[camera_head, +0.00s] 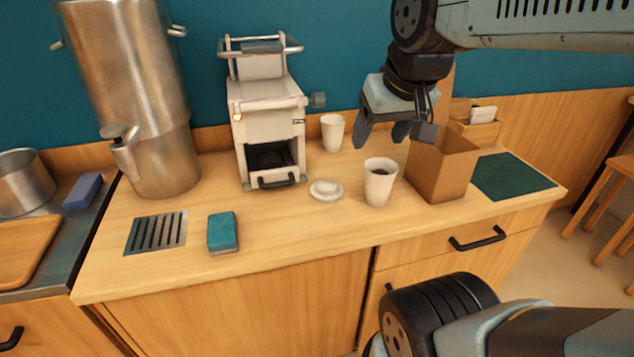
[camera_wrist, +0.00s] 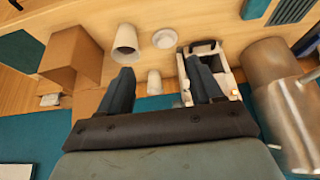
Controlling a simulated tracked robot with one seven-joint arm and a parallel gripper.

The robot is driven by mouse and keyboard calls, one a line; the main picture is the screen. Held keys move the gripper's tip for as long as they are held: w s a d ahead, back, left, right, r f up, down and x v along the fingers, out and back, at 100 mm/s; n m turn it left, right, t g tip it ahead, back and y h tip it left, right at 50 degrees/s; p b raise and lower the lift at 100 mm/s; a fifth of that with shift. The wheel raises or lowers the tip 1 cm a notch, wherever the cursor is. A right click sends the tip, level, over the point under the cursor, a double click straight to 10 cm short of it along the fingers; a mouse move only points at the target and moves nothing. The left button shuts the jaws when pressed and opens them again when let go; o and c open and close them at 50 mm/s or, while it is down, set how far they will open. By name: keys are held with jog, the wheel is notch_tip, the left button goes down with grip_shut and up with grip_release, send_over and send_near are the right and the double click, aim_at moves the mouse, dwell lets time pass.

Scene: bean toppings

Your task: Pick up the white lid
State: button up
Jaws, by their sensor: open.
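The white lid (camera_head: 326,190) lies flat on the wooden counter, in front of the white machine and left of a white cup. It also shows in the wrist view (camera_wrist: 165,39), at the top, beyond my fingertips. My gripper (camera_head: 383,135) is open and empty, above the counter and behind the front cup in the head view. In the wrist view its two fingers (camera_wrist: 160,75) are spread wide, with the lid apart from both. The front white cup (camera_head: 380,184) stands upright with dark contents; it also shows in the wrist view (camera_wrist: 126,42) near the left fingertip.
A second white cup (camera_head: 332,133) stands at the back. A brown box (camera_head: 440,172) is right of the front cup. The white machine (camera_head: 268,130) and a steel urn (camera_head: 166,160) stand left. A teal sponge (camera_head: 223,232) lies near the front. Counter in front of the lid is clear.

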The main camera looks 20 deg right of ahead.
jog(key=o, duration=0.6)
jog(key=w+f+g, duration=0.1)
jog(key=w, duration=0.7)
jog(key=shift+d+g, duration=0.3)
jog(key=shift+d, duration=0.15)
jog(key=shift+g+y, duration=0.3)
jog(key=shift+g, duration=0.3)
jog(key=w, duration=0.2)
jog(key=w+f, duration=0.1)
jog(key=w, duration=0.1)
jog(key=w+f, duration=0.1)
jog(key=w, duration=0.1)
jog(key=shift+w+d+f, duration=0.1)
jog(key=shift+w+f, duration=0.15)
jog(key=g, duration=0.3)
send_over(330, 183)
jog(key=shift+y, duration=0.3)
jog(key=f, duration=1.3)
jog(key=w+f, duration=0.1)
jog(key=f, duration=0.6)
jog(key=shift+d, duration=0.35)
jog(key=shift+s+a+f, duration=0.1)
jog(key=shift+s+f, duration=0.05)
jog(key=shift+f, duration=0.75)
jog(key=shift+s+a+f, duration=0.1)
jog(key=shift+s+f, duration=0.05)
jog(key=shift+f, duration=0.8)
jog(key=shift+s+f, duration=0.15)
jog(key=shift+f, duration=0.75)
